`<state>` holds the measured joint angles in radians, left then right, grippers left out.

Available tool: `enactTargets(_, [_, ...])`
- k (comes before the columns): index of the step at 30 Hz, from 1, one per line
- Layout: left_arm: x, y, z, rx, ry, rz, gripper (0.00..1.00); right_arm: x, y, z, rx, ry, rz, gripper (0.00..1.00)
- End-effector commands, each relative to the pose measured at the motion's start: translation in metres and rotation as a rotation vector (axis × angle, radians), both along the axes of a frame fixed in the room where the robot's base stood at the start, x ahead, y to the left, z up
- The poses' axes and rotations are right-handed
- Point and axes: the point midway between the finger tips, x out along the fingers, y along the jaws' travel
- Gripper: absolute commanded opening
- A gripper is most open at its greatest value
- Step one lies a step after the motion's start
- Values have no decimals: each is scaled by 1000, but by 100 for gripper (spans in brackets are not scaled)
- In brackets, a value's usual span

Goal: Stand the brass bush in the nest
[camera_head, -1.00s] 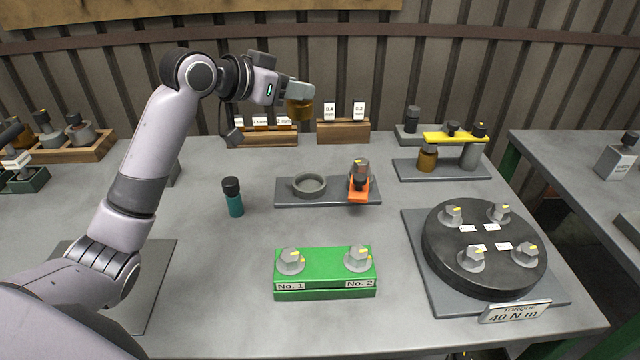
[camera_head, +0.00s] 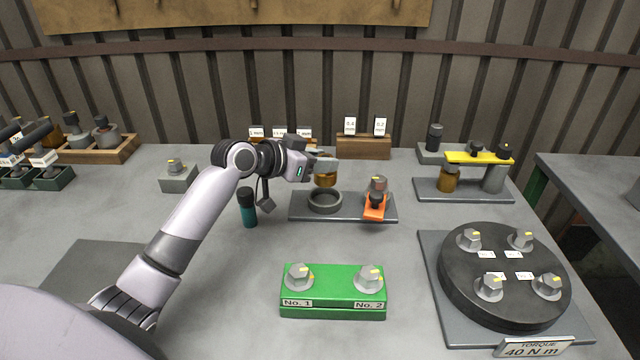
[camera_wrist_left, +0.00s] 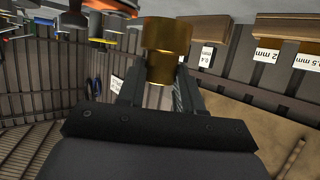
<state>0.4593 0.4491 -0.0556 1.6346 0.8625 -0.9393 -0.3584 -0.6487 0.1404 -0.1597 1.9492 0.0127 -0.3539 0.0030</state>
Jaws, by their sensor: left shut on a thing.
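The brass bush (camera_head: 326,179) is held by my left gripper (camera_head: 322,168), which is shut on it. It hangs upright just above the nest, a grey ring (camera_head: 325,203) on a grey base plate (camera_head: 352,212). A small gap seems to show between bush and ring. In the left wrist view the bush (camera_wrist_left: 165,45) sits between the two fingers (camera_wrist_left: 155,88), with a wider band and a narrower band. The nest cannot be made out in the left wrist view. My right gripper is not in view.
An orange clamp (camera_head: 375,207) with a grey part stands right beside the ring on the same plate. A teal bottle (camera_head: 248,210) stands to the left, close to my left wrist. A green block (camera_head: 333,304) is in front. Wooden label racks (camera_head: 363,147) stand behind.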

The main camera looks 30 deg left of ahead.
Motion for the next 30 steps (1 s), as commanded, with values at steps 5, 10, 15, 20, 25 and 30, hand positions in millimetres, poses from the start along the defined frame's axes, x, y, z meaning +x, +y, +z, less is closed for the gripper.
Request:
enactTargets(5, [0,0,-15,-2,-3,0,0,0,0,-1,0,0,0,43])
enactTargets(10, [0,0,-41,-3,-1,2,0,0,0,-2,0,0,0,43])
enactTargets(15, [1,0,-56,-4,-5,2,0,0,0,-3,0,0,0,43])
enactTargets(20, [1,0,-56,-1,-6,1,0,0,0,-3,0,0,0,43])
enactTargets(25, [1,0,-59,-1,-5,1,0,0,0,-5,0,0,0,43])
enactTargets(30, [0,0,-61,0,-1,0,61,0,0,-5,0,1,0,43])
